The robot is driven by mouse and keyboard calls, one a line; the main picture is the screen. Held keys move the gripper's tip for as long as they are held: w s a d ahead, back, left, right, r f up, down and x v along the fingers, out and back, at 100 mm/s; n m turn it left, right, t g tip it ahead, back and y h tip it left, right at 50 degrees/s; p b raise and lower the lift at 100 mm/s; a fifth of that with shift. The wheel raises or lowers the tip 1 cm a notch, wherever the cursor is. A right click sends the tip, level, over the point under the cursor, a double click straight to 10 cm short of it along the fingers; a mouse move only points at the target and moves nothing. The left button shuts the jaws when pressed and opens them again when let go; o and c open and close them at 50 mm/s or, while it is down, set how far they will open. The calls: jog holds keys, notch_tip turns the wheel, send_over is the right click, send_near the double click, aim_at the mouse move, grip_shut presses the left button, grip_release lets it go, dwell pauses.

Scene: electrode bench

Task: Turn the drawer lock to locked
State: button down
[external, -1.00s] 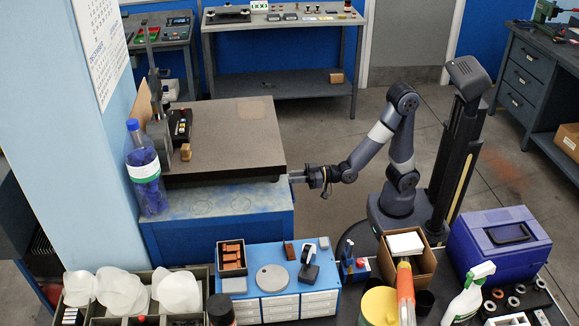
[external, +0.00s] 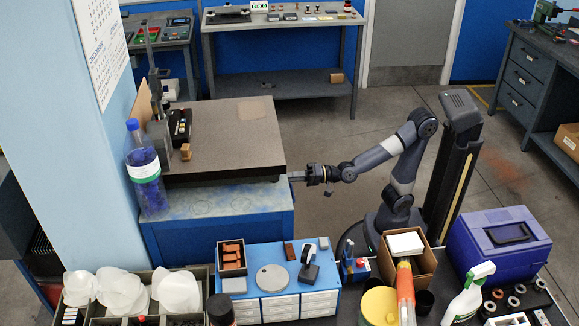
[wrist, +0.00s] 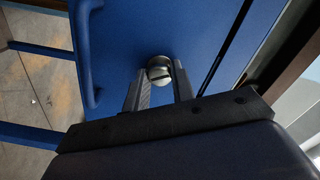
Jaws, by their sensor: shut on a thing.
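The drawer lock (wrist: 160,68) is a round silver knob with a slot across its face, on a blue front panel (wrist: 185,28) in the wrist view. My gripper (wrist: 160,84) has its two fingers on either side of the knob and is shut on it. In the external view my gripper (external: 302,175) reaches the right side of the blue cabinet (external: 220,235) under the dark-topped plate. The lock itself is hidden there. I see no locked or unlocked marking.
A blue bar handle (wrist: 90,55) stands out from the panel left of the lock. The granite-like plate (external: 225,130) overhangs above. A crowded front bench with a blue toolbox (external: 500,240) and a cardboard box (external: 425,262) lies near my base.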

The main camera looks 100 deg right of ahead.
jog(key=m+b, duration=0.4)
jog(key=m, duration=0.1)
jog(key=shift+m, duration=0.3)
dwell(0.5)
jog(key=c, duration=1.2)
grip_release()
jog(key=shift+s+r+p, duration=0.85)
jog(key=shift+r+p, duration=0.3)
jog(key=shift+s+r+p, duration=0.8)
jog(key=shift+r+p, duration=0.35)
jog(key=shift+r, duration=0.05)
jog(key=shift+s+r+p, duration=0.85)
jog(key=shift+r+p, duration=0.3)
